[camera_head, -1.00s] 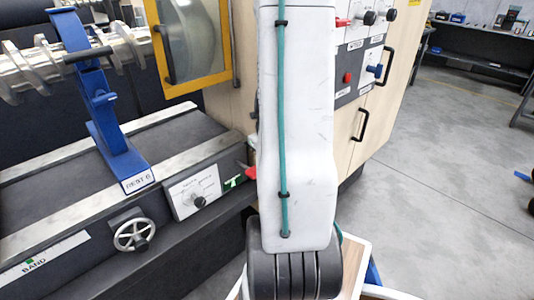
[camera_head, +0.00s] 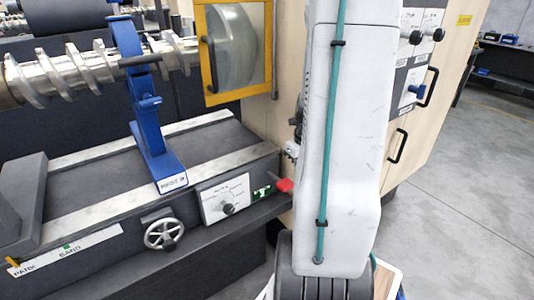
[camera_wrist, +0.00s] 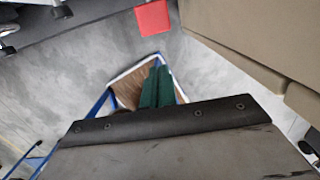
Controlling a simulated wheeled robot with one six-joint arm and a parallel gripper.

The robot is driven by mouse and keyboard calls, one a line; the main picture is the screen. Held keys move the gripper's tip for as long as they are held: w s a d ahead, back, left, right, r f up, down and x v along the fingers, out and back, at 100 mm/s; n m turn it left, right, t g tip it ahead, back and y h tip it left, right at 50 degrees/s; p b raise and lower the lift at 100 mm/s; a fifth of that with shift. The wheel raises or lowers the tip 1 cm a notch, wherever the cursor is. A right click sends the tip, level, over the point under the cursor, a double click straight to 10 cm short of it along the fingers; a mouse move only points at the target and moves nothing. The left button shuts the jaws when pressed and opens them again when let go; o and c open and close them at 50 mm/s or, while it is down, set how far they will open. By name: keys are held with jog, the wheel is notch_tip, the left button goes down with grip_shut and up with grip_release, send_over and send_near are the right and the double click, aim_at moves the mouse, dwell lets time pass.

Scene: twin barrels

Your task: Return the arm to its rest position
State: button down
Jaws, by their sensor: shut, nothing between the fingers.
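My arm shows in the head view as a white upright link (camera_head: 350,150) with a teal cable, ending in a dark joint at the bottom edge. My gripper is hidden in the head view. In the wrist view my gripper's green fingers (camera_wrist: 156,86) are together with nothing between them. They hang in front of a brown wooden tray (camera_wrist: 130,88) with a white rim and blue frame; I cannot tell how far apart they are.
A lathe-like machine bed (camera_head: 120,175) with a blue rest (camera_head: 143,95), handwheel (camera_head: 164,233) and red lever (camera_head: 285,185) stands left of my arm. A beige cabinet (camera_head: 440,90) stands behind and right. The grey floor (camera_head: 460,210) at the right is clear.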

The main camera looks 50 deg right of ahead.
jog(key=s+a+r+m, duration=0.1)
jog(key=a+r+m, duration=0.5)
jog(key=a+m, duration=0.4)
jog(key=s+a+r+m, duration=0.2)
jog(key=a+r+m, duration=0.5)
jog(key=a+m, duration=0.4)
jog(key=s+a+r+m, duration=0.1)
jog(key=a+r+m, duration=0.6)
jog(key=a+m, duration=0.4)
jog(key=a, duration=0.3)
jog(key=shift+s+y, duration=0.3)
jog(key=shift+s, duration=0.05)
